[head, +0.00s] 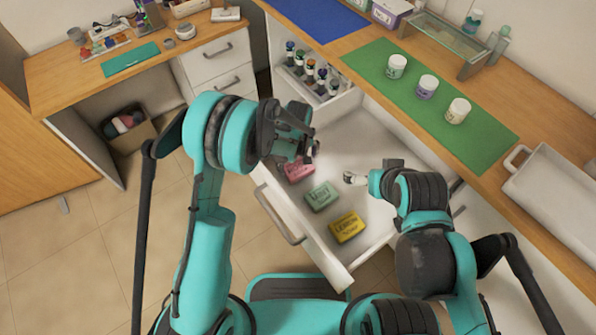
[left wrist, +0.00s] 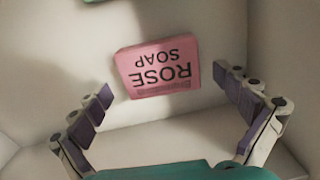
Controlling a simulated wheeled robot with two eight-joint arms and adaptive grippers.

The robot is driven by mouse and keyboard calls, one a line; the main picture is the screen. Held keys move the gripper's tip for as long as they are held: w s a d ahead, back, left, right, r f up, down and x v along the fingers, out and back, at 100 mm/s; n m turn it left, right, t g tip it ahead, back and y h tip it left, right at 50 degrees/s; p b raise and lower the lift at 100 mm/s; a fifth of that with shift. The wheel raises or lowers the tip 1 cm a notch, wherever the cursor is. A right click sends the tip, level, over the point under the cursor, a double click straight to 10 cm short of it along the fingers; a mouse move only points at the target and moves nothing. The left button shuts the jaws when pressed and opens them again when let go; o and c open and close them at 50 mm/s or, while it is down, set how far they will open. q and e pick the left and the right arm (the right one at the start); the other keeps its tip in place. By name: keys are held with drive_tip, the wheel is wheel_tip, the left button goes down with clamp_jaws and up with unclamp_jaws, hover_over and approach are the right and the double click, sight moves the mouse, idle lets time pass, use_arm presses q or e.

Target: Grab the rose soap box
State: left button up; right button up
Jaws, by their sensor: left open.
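The pink rose soap box (head: 299,173) lies in the open white drawer (head: 367,141), at the far end of a row of soaps, partly covered by my left gripper in the head view. My left gripper (head: 309,152) is over it. In the left wrist view the rose soap box (left wrist: 158,69) lies flat, its lettering upside down, close to a drawer wall. The open fingers of my left gripper (left wrist: 163,87) spread to either side of it with gaps showing; it is not gripped. My right gripper (head: 352,178) is over the drawer's right part, its fingers too small to judge.
A green mint soap (head: 321,196) and a yellow lemon soap (head: 347,228) lie nearer in the drawer. Several bottles (head: 313,74) stand in a rack behind it. Jars (head: 427,87) stand on the green mat (head: 477,134). The drawer's walls stand close around the soaps.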

use_arm(q)
wheel_tip(320, 180, down, 2)
drive_tip(key=shift+f, duration=0.15)
drive_tip(key=c, duration=1.1)
drive_tip(key=shift+o, duration=0.2)
